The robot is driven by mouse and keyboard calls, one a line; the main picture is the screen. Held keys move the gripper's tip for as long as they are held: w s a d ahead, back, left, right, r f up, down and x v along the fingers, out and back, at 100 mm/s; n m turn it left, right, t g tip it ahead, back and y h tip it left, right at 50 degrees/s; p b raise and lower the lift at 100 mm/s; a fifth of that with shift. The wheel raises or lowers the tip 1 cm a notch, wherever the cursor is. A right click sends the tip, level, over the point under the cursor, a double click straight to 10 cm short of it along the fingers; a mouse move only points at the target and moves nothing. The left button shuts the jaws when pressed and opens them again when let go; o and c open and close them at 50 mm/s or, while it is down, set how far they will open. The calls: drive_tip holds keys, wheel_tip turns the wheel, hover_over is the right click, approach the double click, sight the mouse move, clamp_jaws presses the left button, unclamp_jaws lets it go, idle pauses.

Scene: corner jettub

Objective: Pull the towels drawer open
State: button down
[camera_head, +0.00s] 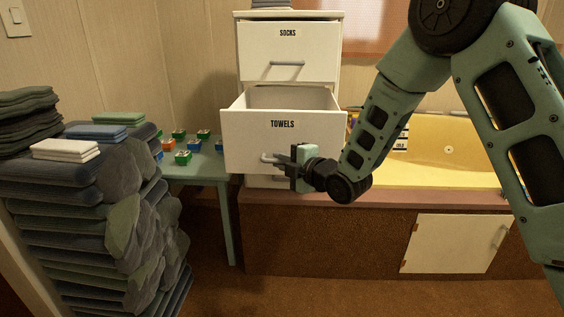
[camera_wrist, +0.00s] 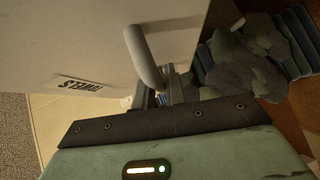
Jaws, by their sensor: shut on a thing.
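The towels drawer (camera_head: 240,135) is a white drawer labelled TOWELS, pulled well out of the white cabinet so that its inside shows from above. Its grey bar handle (camera_head: 266,157) is on the lower part of the front. My gripper (camera_head: 283,164) is at the right part of this handle and shut on it. In the wrist view the handle (camera_wrist: 142,55) runs down to my fingers (camera_wrist: 160,97), and the drawer front (camera_wrist: 70,45) fills the upper left. The fingertips are partly hidden in both views.
The closed socks drawer (camera_head: 288,48) is above. A teal table (camera_head: 205,172) with several small coloured boxes stands to the left, beside stacked dark towels (camera_head: 80,190). A yellow tub (camera_head: 450,150) with a brown base is at the right. Carpet in front is clear.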

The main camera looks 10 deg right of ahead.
drive_tip(key=shift+d, duration=0.1)
drive_tip(key=c, duration=1.7)
unclamp_jaws()
drive_tip(key=b+v, duration=1.4)
drive_tip(key=v, duration=0.3)
drive_tip(key=shift+s, duration=0.15)
